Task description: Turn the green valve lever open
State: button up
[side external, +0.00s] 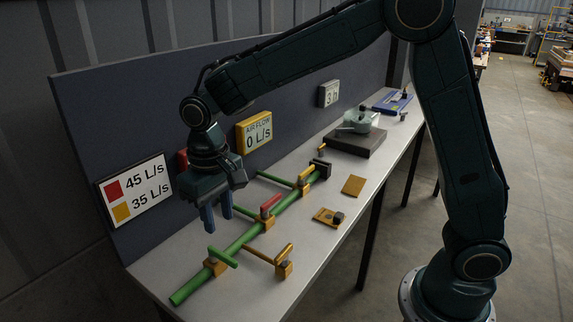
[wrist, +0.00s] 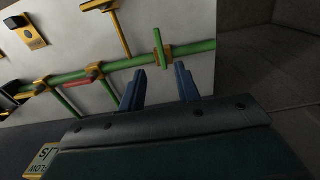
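The green valve lever (side external: 223,257) is a short green bar on an orange valve body (side external: 211,268), near the front end of the long green pipe (side external: 248,233). The lever lies crosswise to the pipe. In the wrist view the lever (wrist: 159,46) stands across the pipe, just beyond my fingertips and between their lines. My gripper (side external: 217,222) is open and empty, with blue fingers pointing down, above the table on the board side of the lever. The fingers show apart in the wrist view (wrist: 161,72) and do not appear to touch the lever.
A red lever (side external: 270,203) and a yellow lever (side external: 306,172) sit farther along the pipe. A yellow branch pipe (side external: 262,255) runs toward the table's front edge. The airflow sign (side external: 257,134) reads 0 L/s. A white sign (side external: 137,192) shows 45 and 35 L/s.

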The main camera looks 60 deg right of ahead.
aim_at(225, 256)
notch_tip(225, 256, down, 10)
dwell(0.5)
grip_shut()
